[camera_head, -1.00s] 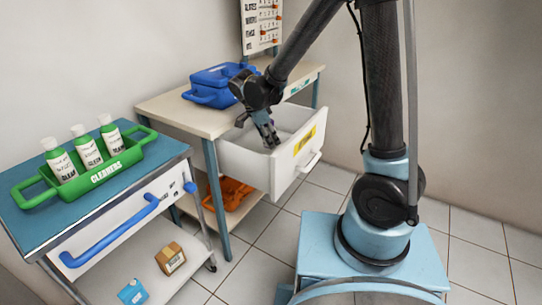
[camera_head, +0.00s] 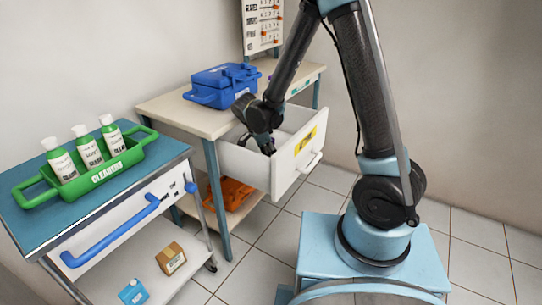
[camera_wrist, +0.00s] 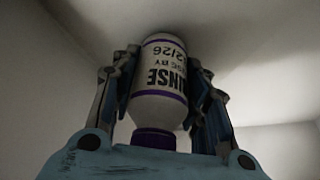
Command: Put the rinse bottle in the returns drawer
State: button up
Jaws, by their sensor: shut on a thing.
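The rinse bottle (camera_wrist: 160,82) is white with black print and a purple cap, and shows in the wrist view between my gripper's fingers (camera_wrist: 164,65). My gripper is shut on it, with the cap towards the palm. In the head view my gripper (camera_head: 266,145) reaches down inside the open white drawer (camera_head: 285,172), behind its front panel. The bottle is hidden there by the gripper and drawer walls. The drawer front has a yellow label, partly readable. Pale drawer surfaces surround the bottle in the wrist view; whether its base touches the floor I cannot tell.
A blue case (camera_head: 222,86) stands on the bench top (camera_head: 160,107) behind the drawer. An orange bin (camera_head: 228,193) is on the shelf below. At left, a green cleaners caddy (camera_head: 98,178) with three bottles sits on a blue-topped cart (camera_head: 40,222). Floor in front is clear.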

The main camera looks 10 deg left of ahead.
jog(key=o, duration=1.2)
jog(key=shift+c, duration=0.2)
jog(key=v, duration=1.2)
